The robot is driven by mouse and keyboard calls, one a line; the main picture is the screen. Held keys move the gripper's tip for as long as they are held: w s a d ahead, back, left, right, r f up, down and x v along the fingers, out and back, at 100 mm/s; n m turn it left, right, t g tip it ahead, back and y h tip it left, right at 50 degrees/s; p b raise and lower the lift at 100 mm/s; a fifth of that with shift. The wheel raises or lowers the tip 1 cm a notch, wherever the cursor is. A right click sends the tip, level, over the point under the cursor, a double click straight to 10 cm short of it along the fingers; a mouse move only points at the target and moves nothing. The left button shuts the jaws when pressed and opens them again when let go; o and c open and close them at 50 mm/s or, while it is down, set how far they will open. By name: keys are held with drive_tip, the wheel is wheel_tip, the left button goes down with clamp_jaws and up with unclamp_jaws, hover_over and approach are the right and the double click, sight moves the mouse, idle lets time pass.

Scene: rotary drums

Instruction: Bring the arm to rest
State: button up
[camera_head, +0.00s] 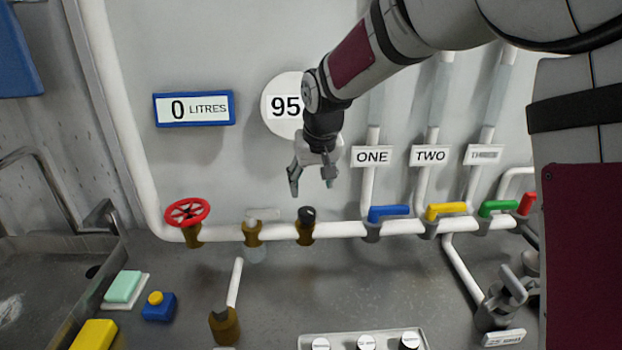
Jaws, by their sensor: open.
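My gripper (311,190) hangs from my arm near the middle of the view, fingers pointing down. It is open and I see nothing between its fingers. It is in front of the wall, above the white horizontal pipe. In the picture, a black-topped brass valve (306,228) sits just below the fingertips, with a gap between them. The arm comes in from the upper right and partly covers the round white "95" disc (281,108).
A red wheel valve (187,212), pale-handled valve (252,230), and blue (389,212), yellow (447,210) and green (498,207) levers line the pipe. Below are a tray (304,342), a blue button box (159,308) and a brass fitting (224,327). A sink (112,243) is left.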

drive_tip(key=s+d+r+m+h, duration=0.1)
drive_tip(key=s+d+r, duration=0.4)
drive_tip(key=s, duration=0.3)
drive_tip(key=s+d+r, duration=0.5)
drive_tip(key=s, duration=0.3)
drive_tip(key=s+d+f, duration=0.1)
drive_tip(key=s+d, duration=0.2)
drive_tip(key=s, duration=0.6)
drive_tip(key=s+d+m+t, duration=0.1)
drive_tip(key=s+d, duration=0.1)
drive_tip(key=s, duration=0.7)
drive_tip(key=shift+d+f, duration=0.4)
drive_tip(key=shift+w+r, duration=0.1)
drive_tip(key=shift+w, duration=0.05)
